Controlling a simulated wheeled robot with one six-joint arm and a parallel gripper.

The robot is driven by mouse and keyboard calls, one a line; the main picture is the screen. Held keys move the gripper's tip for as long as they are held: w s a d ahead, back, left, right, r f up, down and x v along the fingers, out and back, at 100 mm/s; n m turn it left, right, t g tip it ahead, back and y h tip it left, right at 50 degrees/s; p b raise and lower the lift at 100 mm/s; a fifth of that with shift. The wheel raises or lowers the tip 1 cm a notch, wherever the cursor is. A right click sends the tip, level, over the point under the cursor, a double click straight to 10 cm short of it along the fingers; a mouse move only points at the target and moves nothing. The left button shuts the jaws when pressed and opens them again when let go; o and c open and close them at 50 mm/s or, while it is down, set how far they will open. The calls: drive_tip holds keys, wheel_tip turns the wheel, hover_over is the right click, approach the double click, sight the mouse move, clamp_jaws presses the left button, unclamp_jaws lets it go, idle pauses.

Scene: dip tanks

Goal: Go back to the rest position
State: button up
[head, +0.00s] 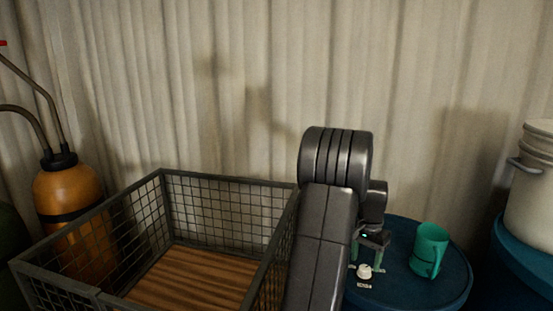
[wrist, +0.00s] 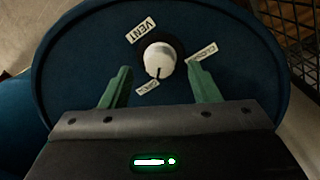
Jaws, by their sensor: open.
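My gripper (wrist: 161,78) is open, with its two green fingers apart on either side of a white knob (wrist: 159,60) in the wrist view. I cannot tell whether the fingers touch the knob. The knob sits on a blue round top (wrist: 80,60), with labels around it, one reading "VENT" (wrist: 140,28). In the head view my gripper (head: 367,268) hangs at the left part of the blue round top (head: 398,295), above the white knob (head: 364,271). My arm hides part of that top.
A green mug (head: 429,250) stands on the blue top, right of my gripper. A wire-mesh crate (head: 225,181) with a wooden floor stands to the left. An orange tank (head: 68,190) is at far left, and a pale bucket (head: 532,195) at far right. A corrugated wall (head: 230,80) closes the back.

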sight(366, 269)
wheel_tip(366, 269, up, 11)
wheel_tip(366, 269, down, 14)
drive_tip(key=shift+f, duration=0.1)
drive_tip(key=n, duration=0.4)
drive_tip(key=shift+s+d+n, duration=0.1)
drive_tip(key=shift+n, duration=0.3)
drive_tip(key=n, duration=0.4)
drive_tip(key=shift+n, duration=0.3)
drive_tip(key=n, duration=0.4)
drive_tip(key=shift+d, duration=0.15)
drive_tip(key=shift+n, duration=2.3)
